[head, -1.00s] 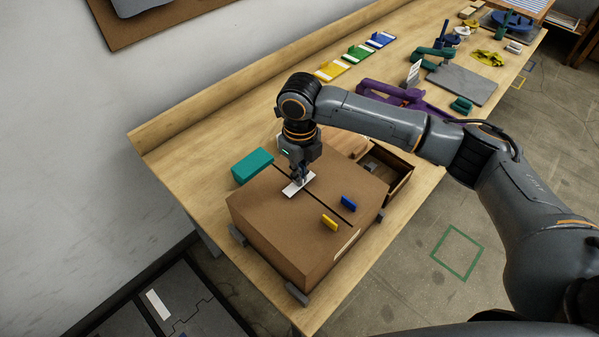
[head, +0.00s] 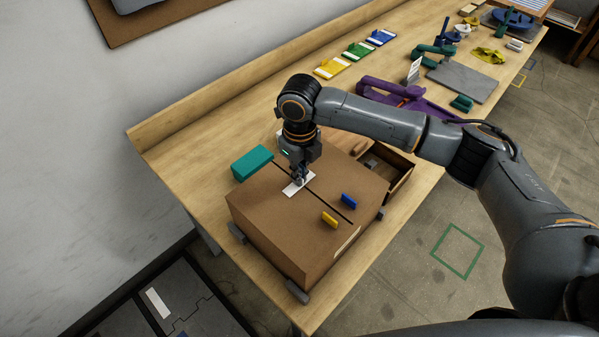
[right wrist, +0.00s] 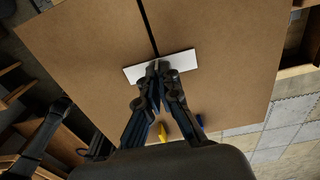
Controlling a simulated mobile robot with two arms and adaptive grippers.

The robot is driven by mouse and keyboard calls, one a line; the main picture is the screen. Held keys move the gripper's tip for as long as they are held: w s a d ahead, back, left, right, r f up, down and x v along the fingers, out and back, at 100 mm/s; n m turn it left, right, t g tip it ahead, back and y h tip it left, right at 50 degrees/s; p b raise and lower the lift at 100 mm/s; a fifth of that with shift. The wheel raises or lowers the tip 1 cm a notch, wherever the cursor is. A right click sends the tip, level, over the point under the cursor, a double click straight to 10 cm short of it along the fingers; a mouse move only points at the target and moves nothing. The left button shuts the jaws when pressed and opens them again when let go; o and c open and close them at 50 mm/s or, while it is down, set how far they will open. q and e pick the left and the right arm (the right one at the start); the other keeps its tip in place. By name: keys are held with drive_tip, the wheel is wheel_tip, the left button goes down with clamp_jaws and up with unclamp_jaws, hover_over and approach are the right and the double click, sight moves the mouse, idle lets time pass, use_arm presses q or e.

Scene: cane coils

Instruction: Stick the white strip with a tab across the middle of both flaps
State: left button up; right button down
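The brown cardboard box (head: 262,213) stands on the bench with its two flaps folded down, meeting at a dark straight seam. The white strip (head: 291,193) lies flat against the box top, crossing the seam. It also shows in the right wrist view (right wrist: 183,61), with a part on each flap. My right gripper (head: 299,182) points down at the strip's middle. In the right wrist view my right gripper's fingertips (right wrist: 157,68) come close together there and appear shut on the tab, which they mostly hide. My left gripper is not in view.
A blue piece (head: 348,202) and a yellow piece (head: 330,219) stand on the box top near the seam. A teal block (head: 252,162) lies beside the box, and an open wooden tray (head: 402,181) stands behind it. Grey stops (head: 297,291) sit at the box's front edge.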

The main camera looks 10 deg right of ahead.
drive_tip(key=c, duration=2)
unclamp_jaws()
drive_tip(key=shift+c, duration=0.2)
drive_tip(key=o, duration=0.6)
wheel_tip(320, 180, up, 3)
drive_tip(key=p, duration=0.2)
drive_tip(key=shift+f+p, duration=0.1)
drive_tip(key=shift+p, duration=0.3)
drive_tip(key=shift+r+p, duration=0.45)
drive_tip(key=shift+r, duration=1.65)
